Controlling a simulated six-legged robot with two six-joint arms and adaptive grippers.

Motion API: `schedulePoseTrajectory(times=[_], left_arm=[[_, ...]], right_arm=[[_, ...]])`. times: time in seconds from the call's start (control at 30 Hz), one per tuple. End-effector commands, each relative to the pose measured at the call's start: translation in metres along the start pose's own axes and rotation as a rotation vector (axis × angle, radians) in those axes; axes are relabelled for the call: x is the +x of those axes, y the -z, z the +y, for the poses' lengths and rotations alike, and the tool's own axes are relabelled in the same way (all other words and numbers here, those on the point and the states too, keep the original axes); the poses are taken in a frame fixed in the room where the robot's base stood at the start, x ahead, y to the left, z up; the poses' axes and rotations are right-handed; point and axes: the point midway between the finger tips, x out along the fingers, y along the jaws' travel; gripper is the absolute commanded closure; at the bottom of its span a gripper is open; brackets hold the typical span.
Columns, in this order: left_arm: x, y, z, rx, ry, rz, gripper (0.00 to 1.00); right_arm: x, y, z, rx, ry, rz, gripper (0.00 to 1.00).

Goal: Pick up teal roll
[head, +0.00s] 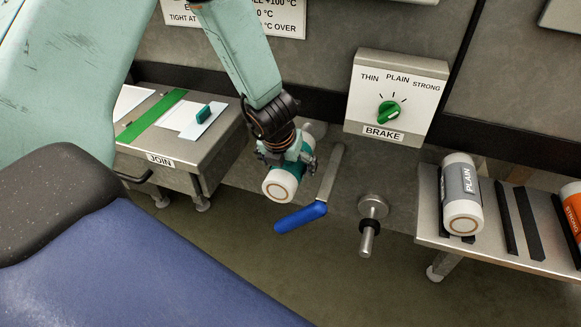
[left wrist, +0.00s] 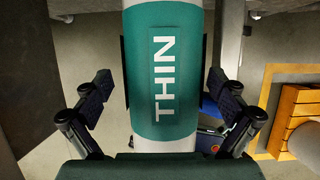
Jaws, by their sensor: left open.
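The teal roll (head: 292,168) has white ends and sits at the centre of the head view, below my left wrist. Its round white end faces the camera. In the left wrist view the teal roll (left wrist: 165,75) fills the middle, with THIN in white letters on its label. My left gripper (head: 287,160) is over the roll, with fingers on both sides of it. In the left wrist view a gap shows between the roll and each finger, so the gripper is open around it. What supports the roll is mostly hidden by the gripper.
A lever with a blue handle (head: 301,217) is just right of the roll. A metal spindle (head: 372,207) stands farther right. A shelf (head: 497,232) holds a grey PLAIN roll (head: 461,192) and an orange STRONG roll (head: 573,208). The JOIN table (head: 190,155) is left; the BRAKE dial (head: 389,110) is behind.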

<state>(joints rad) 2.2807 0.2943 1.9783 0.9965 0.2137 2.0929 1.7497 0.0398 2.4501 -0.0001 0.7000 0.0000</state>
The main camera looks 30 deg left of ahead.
Motion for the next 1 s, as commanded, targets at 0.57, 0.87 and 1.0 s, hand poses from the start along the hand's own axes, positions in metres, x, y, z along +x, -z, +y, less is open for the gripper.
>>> schedulePoseTrajectory(times=[0.57,0.87,1.0], left_arm=[[0.0026,-0.0029,-0.0023,0.002,0.0,-0.001,0.3],[0.0023,-0.0032,-0.0022,0.001,0.0,-0.002,0.56],[0.0022,-0.0034,-0.0022,0.001,0.0,-0.003,0.67]], right_arm=[[0.0004,0.0002,0.0,0.0,0.0,0.001,0.6],[0.0004,0.0003,0.0,0.0,0.0,0.001,0.6],[0.0004,0.0002,0.0,0.0,0.0,0.001,0.6]])
